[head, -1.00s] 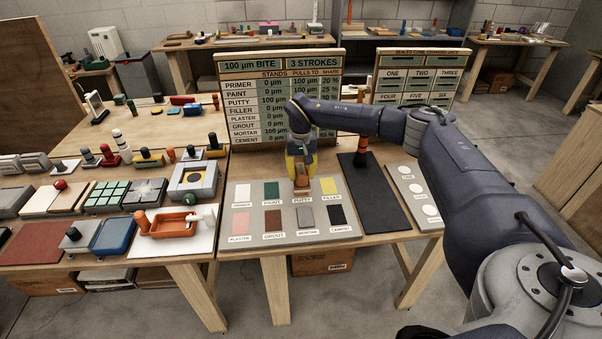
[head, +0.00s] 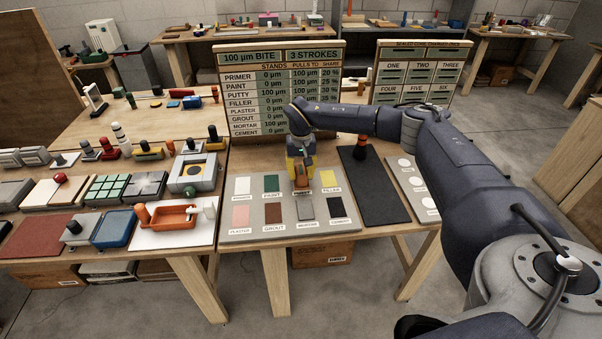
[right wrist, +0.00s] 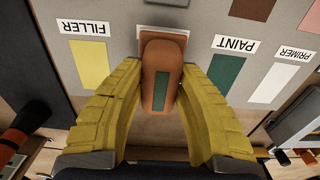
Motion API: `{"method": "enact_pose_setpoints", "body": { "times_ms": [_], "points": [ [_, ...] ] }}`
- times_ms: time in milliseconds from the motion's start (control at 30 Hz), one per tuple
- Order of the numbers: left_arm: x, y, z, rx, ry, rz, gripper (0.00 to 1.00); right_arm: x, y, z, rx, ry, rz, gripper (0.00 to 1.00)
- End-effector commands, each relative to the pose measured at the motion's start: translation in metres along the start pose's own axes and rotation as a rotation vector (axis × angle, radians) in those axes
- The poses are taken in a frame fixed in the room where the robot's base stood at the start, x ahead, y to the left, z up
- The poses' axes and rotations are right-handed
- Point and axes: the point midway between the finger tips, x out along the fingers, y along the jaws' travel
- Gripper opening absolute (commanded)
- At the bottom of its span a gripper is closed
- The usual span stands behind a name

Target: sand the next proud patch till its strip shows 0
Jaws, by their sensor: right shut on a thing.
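My right gripper (head: 301,172) is shut on an orange-brown sanding block (head: 302,183), which also shows between the yellow fingers in the right wrist view (right wrist: 160,72). The block is over the putty patch on the grey sample panel (head: 240,233) and hides that patch; I cannot tell if it touches. The upright board (head: 279,92) has a strip for each patch. The grey mortar patch (head: 306,208) lies in the near row, in front of the block. My left gripper is not in view.
The other patches include paint (right wrist: 227,78), filler (right wrist: 89,65) and cement (head: 336,206). A dark mat (head: 375,190) with an orange-and-black handled tool (head: 362,148) lies to the right. Tools and trays crowd the left table, including an orange tray (head: 173,217).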

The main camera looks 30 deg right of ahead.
Motion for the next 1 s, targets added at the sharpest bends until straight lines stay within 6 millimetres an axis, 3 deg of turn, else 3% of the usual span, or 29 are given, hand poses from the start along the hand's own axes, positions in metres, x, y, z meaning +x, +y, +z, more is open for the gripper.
{"method": "enact_pose_setpoints", "body": {
  "times_ms": [1000],
  "points": [
    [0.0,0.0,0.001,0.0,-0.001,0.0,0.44,0.01,0.0,0.0,0.0,0.0,0.0,0.0]
  ]
}}
